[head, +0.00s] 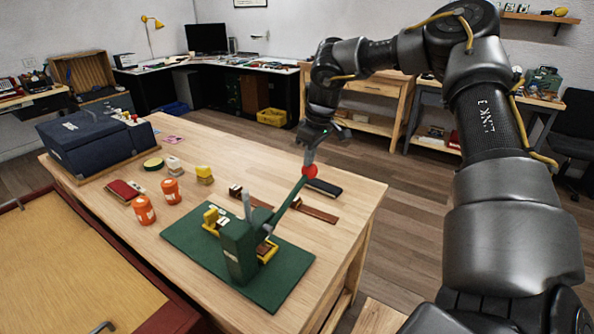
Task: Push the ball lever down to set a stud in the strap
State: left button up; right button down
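A green press (240,245) stands on a green mat (285,285) on the wooden table. Its green lever (290,196) slants up to the right and ends in a red ball (310,171). A brown strap (318,213) lies on the table behind the press, partly hidden by the lever. Whether it runs into the press is unclear. My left gripper is not in view.
Orange jars (144,210), a red-and-white item (122,190), yellow and white blocks (204,174) and a dark blue case (95,143) stand on the left. A black flat object (324,188) lies beyond the lever. The table's right front is clear.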

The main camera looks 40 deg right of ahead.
aim_at(311, 167)
jog(key=shift+f, duration=0.15)
jog(key=shift+d+f+b, duration=0.3)
jog(key=shift+f+b, duration=0.5)
jog(key=shift+f, duration=0.05)
jog(key=shift+w+d+f+b, duration=0.15)
jog(key=shift+d+f+b, duration=0.05)
jog(key=shift+f+b, duration=0.75)
jog(key=shift+f, duration=0.1)
